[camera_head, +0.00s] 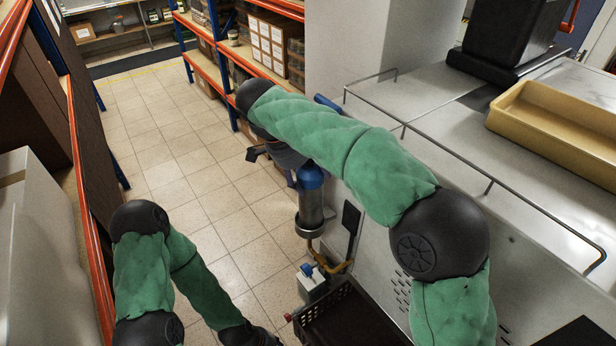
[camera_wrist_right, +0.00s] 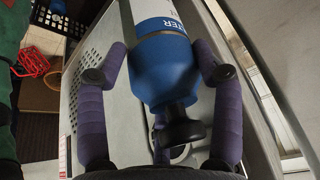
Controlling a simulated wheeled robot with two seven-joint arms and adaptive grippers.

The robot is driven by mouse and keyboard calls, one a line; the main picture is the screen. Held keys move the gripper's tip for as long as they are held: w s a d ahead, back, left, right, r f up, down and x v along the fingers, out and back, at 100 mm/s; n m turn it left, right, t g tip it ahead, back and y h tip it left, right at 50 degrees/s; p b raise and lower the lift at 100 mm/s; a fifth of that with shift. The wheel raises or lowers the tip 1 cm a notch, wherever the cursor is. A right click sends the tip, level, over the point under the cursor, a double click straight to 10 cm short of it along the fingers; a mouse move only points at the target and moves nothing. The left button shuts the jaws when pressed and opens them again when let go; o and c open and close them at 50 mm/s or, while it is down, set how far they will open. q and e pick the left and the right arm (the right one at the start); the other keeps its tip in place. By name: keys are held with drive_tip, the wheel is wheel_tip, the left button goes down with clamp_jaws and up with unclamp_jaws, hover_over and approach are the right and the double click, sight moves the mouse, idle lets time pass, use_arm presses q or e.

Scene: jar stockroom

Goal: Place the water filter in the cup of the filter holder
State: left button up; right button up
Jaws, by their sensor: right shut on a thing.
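The water filter (camera_head: 311,197) is a grey cylinder with a blue cap, roughly upright in the head view. In the right wrist view the filter (camera_wrist_right: 164,66) shows its blue end and white lettered label between purple fingers. My right gripper (camera_wrist_right: 158,66) is shut on it; in the head view this gripper (camera_head: 288,165) is partly hidden by its own arm. The filter holder's metal cup (camera_head: 309,231) is directly under the filter. The filter's lower end meets the cup's rim in the picture; I cannot tell how far inside it is.
The machine's side panel (camera_head: 375,245) is close to the right of the cup. A brass pipe (camera_head: 335,268) and a valve box (camera_head: 311,283) are below it. A dark crate (camera_head: 345,322) stands at the bottom. A yellow tray (camera_head: 556,125) sits on the counter. Tiled floor (camera_head: 190,190) lies open leftward.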

drive_tip(key=shift+f, duration=0.15)
drive_tip(key=o, duration=1.7)
drive_tip(key=shift+s, duration=0.1)
drive_tip(key=p+v, duration=0.3)
drive_tip(key=v, duration=0.9)
drive_tip(key=shift+p, duration=0.3)
